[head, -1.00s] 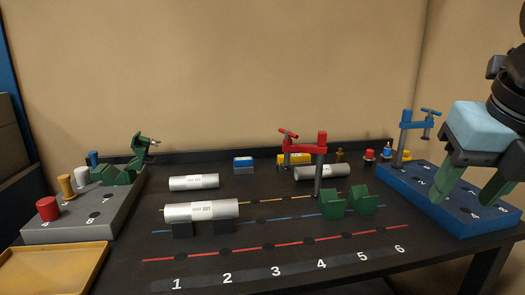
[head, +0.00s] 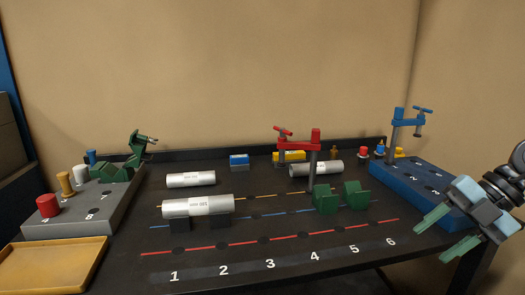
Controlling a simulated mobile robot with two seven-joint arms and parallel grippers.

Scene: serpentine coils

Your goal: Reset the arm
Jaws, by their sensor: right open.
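My right gripper (head: 446,232) is at the right of the head view, near the front right edge of the table. Its two green fingers are apart with nothing between them. It is beside the blue block (head: 425,188) and overlaps that block's near right part in the picture. My left gripper is not in view.
A black table (head: 300,246) holds a grey block (head: 95,215), a yellow tray (head: 55,262), silver cylinders (head: 197,207), a red clamp (head: 314,150), green V-shaped supports (head: 355,194) and a blue clamp (head: 394,130). The numbered front strip is clear.

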